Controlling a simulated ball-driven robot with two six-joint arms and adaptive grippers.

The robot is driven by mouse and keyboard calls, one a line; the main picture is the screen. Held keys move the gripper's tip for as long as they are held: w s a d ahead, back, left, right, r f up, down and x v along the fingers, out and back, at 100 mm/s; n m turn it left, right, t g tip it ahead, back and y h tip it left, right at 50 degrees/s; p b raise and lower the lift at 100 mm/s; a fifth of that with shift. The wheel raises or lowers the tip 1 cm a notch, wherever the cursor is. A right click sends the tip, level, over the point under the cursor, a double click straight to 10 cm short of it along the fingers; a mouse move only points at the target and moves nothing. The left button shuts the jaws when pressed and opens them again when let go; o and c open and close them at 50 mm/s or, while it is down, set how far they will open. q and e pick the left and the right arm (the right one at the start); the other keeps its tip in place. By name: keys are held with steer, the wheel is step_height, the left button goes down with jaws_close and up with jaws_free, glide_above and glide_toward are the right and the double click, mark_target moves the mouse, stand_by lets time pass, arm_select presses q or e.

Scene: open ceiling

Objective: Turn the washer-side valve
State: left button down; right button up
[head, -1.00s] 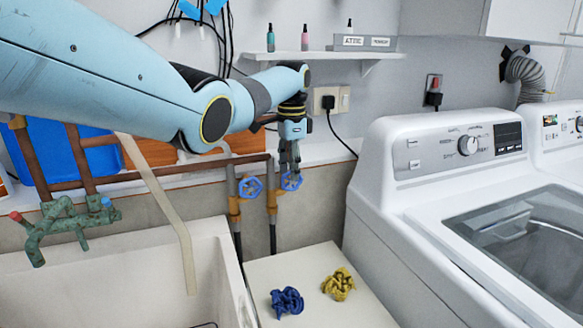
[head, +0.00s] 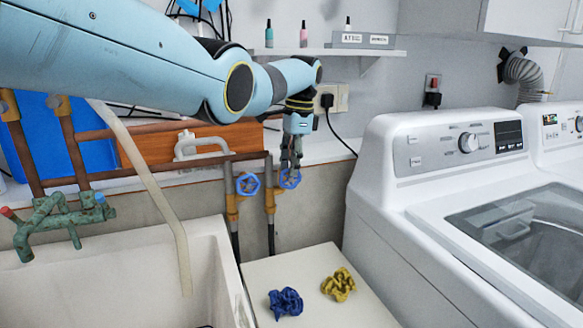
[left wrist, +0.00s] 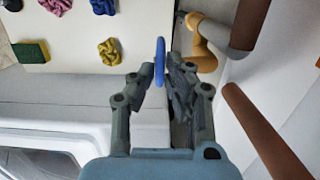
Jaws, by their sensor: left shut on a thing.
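Two blue valve handwheels sit on copper pipes behind the white slab. The right-hand handwheel (head: 290,179), nearer the washer, is the washer-side valve. The other handwheel (head: 248,186) is just left of it. My left gripper (head: 291,164) points down at the washer-side handwheel and is shut on its upper rim. In the left wrist view the blue wheel (left wrist: 159,62) shows edge-on between the two fingers. How far the wheel is turned cannot be told. My right gripper is in neither view.
The white washer (head: 430,150) stands right of the valves. A sink (head: 110,270) with a green tap (head: 60,220) is at left. Blue (head: 285,302) and yellow (head: 339,284) crumpled cloths lie on the white slab. A shelf (head: 320,52) with small bottles hangs above.

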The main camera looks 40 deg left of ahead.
arm_select(q)
steer(key=c, duration=1.4)
jaws_free()
steer(key=shift+o, duration=0.2)
steer(key=shift+r, duration=0.1)
step_height(320, 180, up, 12)
steer(key=w, duration=0.1)
steer(key=shift+w+d, duration=0.15)
steer(key=shift+d, duration=0.15)
